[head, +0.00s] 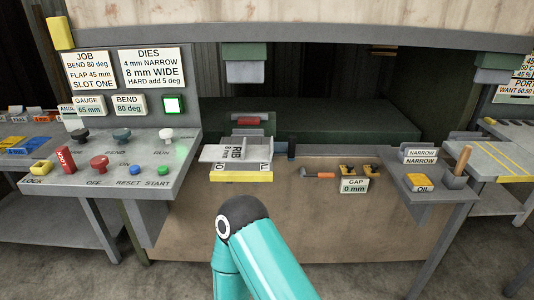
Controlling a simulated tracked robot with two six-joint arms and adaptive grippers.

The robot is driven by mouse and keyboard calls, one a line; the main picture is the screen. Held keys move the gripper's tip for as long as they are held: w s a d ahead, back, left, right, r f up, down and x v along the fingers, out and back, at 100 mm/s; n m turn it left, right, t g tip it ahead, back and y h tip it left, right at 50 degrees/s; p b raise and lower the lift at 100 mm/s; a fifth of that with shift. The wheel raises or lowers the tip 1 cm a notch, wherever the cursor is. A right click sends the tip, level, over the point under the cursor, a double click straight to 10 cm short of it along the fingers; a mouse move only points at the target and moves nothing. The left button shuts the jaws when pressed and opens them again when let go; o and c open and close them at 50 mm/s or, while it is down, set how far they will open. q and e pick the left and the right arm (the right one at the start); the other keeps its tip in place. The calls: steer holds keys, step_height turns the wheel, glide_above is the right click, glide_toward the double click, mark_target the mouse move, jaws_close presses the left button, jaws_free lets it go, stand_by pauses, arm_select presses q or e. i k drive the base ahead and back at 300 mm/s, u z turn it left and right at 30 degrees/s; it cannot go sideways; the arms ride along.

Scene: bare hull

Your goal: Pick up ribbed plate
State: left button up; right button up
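A teal link of my arm (262,258) rises from the bottom edge to a black joint below the plate. I cannot tell which arm it is. Neither gripper shows, and nothing visible holds the plate.
A control panel (50,178) with knobs and buttons stands at the left. A small red part (249,121) sits behind the plate. A hammer-like tool (318,174) and a "GAP 0 mm" sign (354,186) are to the right. A side table (418,197) holds an oil box.

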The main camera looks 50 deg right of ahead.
mark_target(244, 149)
steer(key=u, duration=1.45)
steer(key=i, duration=0.1)
steer(key=z, duration=3.05)
steer(key=i, duration=0.45)
steer(key=z, duration=0.2)
steer(key=i, duration=0.55)
steer(key=u, duration=0.2)
steer(key=k, duration=0.9)
steer(key=z, duration=0.2)
steer(key=i, duration=0.9)
steer(key=u, duration=0.1)
